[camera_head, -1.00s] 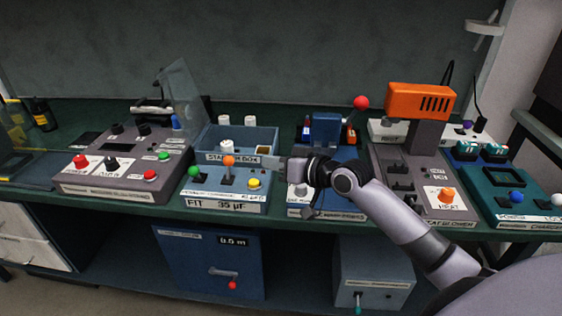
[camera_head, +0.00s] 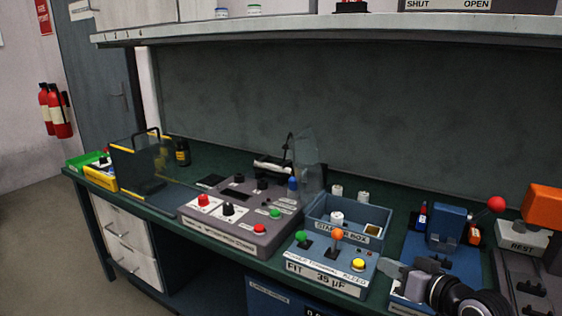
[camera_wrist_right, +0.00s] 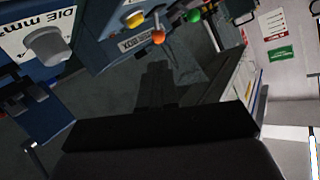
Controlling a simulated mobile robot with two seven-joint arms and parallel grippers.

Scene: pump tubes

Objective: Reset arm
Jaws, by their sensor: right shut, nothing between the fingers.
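My right gripper (camera_head: 397,271) shows at the bottom right of the head view, beside the right end of the FIT box (camera_head: 330,262). It is shut and empty. In the right wrist view the dark gripper body fills the lower part, with the box's yellow, orange and green knobs (camera_wrist_right: 158,36) beyond it. My left gripper is not in view.
A blue press (camera_head: 445,232) with a red ball handle is at the right. An orange-topped machine (camera_head: 543,206) is cut off at the right edge. A shelf (camera_head: 330,30) runs above.

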